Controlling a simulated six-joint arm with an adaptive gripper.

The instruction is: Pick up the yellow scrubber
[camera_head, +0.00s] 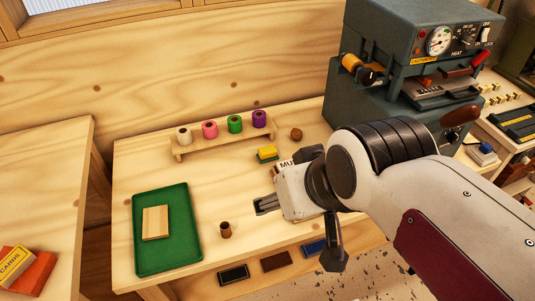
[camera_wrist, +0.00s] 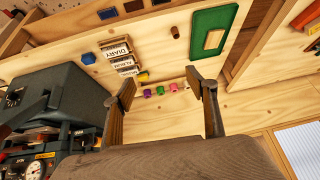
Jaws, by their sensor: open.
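The yellow scrubber (camera_head: 267,152), a small yellow block with a green underside, lies on the wooden table in front of the rack of rolls. In the wrist view, a small yellow patch (camera_wrist: 143,76) near the left finger appears to be it. My gripper (camera_head: 265,205) is above the table, in front of the scrubber and apart from it. In the wrist view, its two fingers (camera_wrist: 162,80) are spread wide with nothing held between them.
A wooden rack (camera_head: 218,146) holds several coloured rolls behind the scrubber. A brown round piece (camera_head: 296,134) lies to its right. A green tray (camera_head: 190,225) with a wooden block and a brown cup (camera_head: 225,230) stand left of my gripper. A grey machine (camera_head: 400,80) stands at right.

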